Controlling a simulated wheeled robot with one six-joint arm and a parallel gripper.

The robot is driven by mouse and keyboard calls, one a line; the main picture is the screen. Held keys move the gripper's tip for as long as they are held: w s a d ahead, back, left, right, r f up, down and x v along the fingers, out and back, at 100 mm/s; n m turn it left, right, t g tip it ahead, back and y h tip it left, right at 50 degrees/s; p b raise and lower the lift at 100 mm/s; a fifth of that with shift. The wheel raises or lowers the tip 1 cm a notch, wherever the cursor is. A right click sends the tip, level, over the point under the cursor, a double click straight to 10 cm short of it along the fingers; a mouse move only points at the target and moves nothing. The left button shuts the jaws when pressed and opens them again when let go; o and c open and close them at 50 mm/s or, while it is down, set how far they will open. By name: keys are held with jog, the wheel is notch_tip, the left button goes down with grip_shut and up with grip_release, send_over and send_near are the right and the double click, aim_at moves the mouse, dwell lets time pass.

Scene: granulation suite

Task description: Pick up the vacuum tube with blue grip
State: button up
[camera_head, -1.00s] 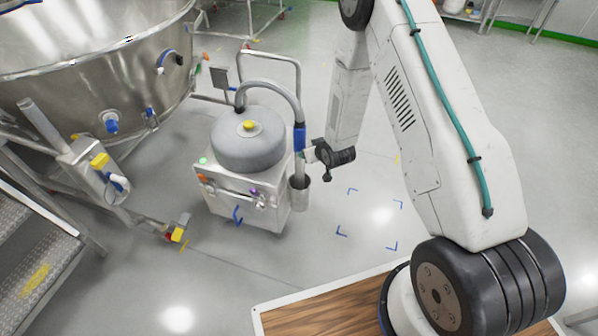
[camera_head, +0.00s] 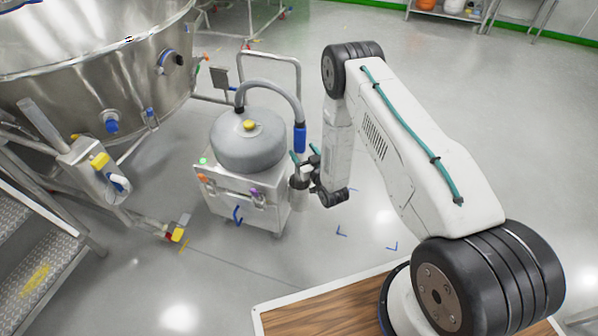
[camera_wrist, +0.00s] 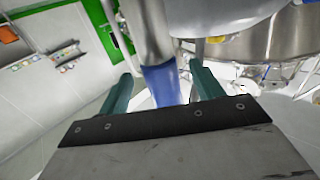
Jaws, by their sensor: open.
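The vacuum tube (camera_head: 271,86) is a grey hose that arches from the top of a vacuum unit and bends down to a blue grip (camera_head: 299,139). The blue grip also shows in the wrist view (camera_wrist: 162,84), between my two teal fingers. My gripper (camera_head: 304,153) is open, with its fingers at the lower end of the blue grip. In the wrist view my gripper (camera_wrist: 162,88) has a visible gap on each side of the grip. The part of the tube below the grip is largely hidden by my gripper in the head view.
The vacuum unit (camera_head: 240,204) is a pale wheeled box with a grey drum (camera_head: 247,152) and a push handle. A cup-like holder (camera_head: 298,187) is on its right side. A large steel vessel (camera_head: 90,75) and metal steps (camera_head: 40,265) stand left. Floor at right is clear.

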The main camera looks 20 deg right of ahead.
jog(key=w, duration=0.3)
jog(key=shift+w+a+r, duration=0.1)
jog(key=shift+w+a, duration=0.05)
jog(key=shift+a, duration=0.1)
jog(key=shift+c, duration=0.4)
jog(key=c, duration=1)
jog(key=shift+r, duration=0.1)
notch_tip(320, 180, up, 20)
send_over(300, 120)
jog(key=shift+w+r, duration=0.1)
jog(key=shift+r, duration=0.05)
